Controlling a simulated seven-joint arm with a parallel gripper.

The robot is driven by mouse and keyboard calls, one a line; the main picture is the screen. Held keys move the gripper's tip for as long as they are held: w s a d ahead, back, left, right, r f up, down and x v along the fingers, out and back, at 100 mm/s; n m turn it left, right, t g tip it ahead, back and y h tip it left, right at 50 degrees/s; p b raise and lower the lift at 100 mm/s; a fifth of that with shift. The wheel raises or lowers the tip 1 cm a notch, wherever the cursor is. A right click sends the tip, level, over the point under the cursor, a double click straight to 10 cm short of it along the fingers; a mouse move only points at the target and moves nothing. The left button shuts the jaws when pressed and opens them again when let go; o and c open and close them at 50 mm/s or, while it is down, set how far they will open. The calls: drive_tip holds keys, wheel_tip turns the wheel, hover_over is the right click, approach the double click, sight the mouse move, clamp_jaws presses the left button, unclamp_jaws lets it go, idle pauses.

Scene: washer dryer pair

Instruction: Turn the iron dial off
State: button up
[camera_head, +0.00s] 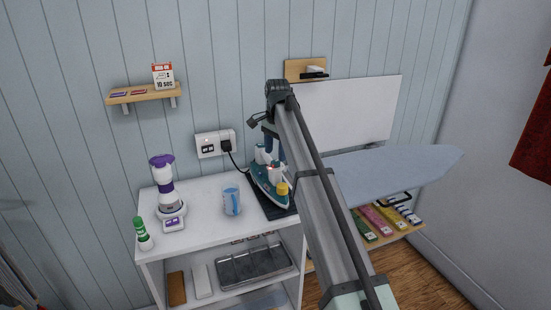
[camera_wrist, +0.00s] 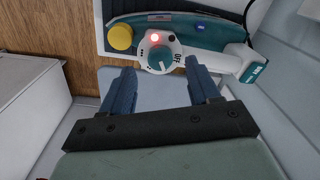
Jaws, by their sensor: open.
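The teal and white iron (camera_head: 268,188) stands on a dark mat on the white shelf unit's top. In the wrist view the iron (camera_wrist: 208,31) fills the upper part. Its round teal dial (camera_wrist: 161,58) sits on a white plate with marks around it; the exact setting is too small to read. A red light (camera_wrist: 155,37) glows just above the dial. My gripper (camera_wrist: 159,68) is open, with one blue finger on each side of the dial's lower part. I cannot tell whether the fingers touch it. In the head view my arm partly hides the gripper and iron.
A yellow knob (camera_wrist: 120,37) on the iron is close to the left finger. A blue mug (camera_head: 232,201) and a white and purple blender (camera_head: 167,188) stand left of the iron. The ironing board (camera_head: 395,172) lies to the right. A plugged cord runs to the wall socket (camera_head: 209,145).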

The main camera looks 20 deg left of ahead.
sight(276, 162)
drive_tip(key=shift+f, duration=1.65)
drive_tip(key=c, duration=1)
